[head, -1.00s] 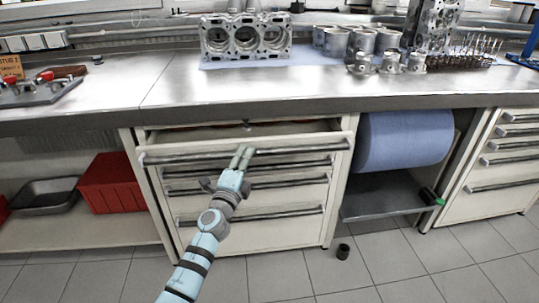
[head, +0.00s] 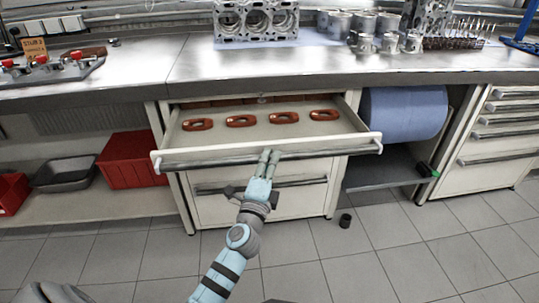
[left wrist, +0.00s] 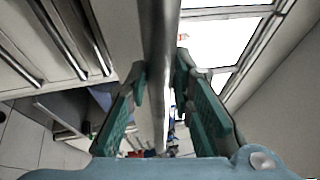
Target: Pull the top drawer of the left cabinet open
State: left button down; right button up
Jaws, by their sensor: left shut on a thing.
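The top drawer (head: 235,143) of the left cabinet (head: 205,207) is pulled well out, and its inside shows. Several reddish-brown oval parts lie in a row on its floor. My left gripper (head: 269,156) is at the middle of the drawer's front, shut on the long bar handle (head: 330,151). In the left wrist view the handle (left wrist: 158,45) runs between the two green finger pads of the gripper (left wrist: 160,85). My right gripper is not in view.
A steel workbench top (head: 200,72) lies above, with an engine block (head: 256,20) and pistons (head: 365,42). A red bin (head: 132,160) and a grey tray (head: 65,172) sit left on the low shelf. A blue roll (head: 402,112) is at right. A small black cylinder (head: 345,220) stands on the floor.

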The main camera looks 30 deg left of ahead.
pick_arm(q)
jog(key=s+d, duration=0.2)
jog(key=s, duration=0.1)
jog(key=shift+s+d, duration=0.15)
jog(key=shift+d, duration=0.1)
jog(key=c, duration=1.7)
grip_release()
jog(key=shift+r, duration=0.1)
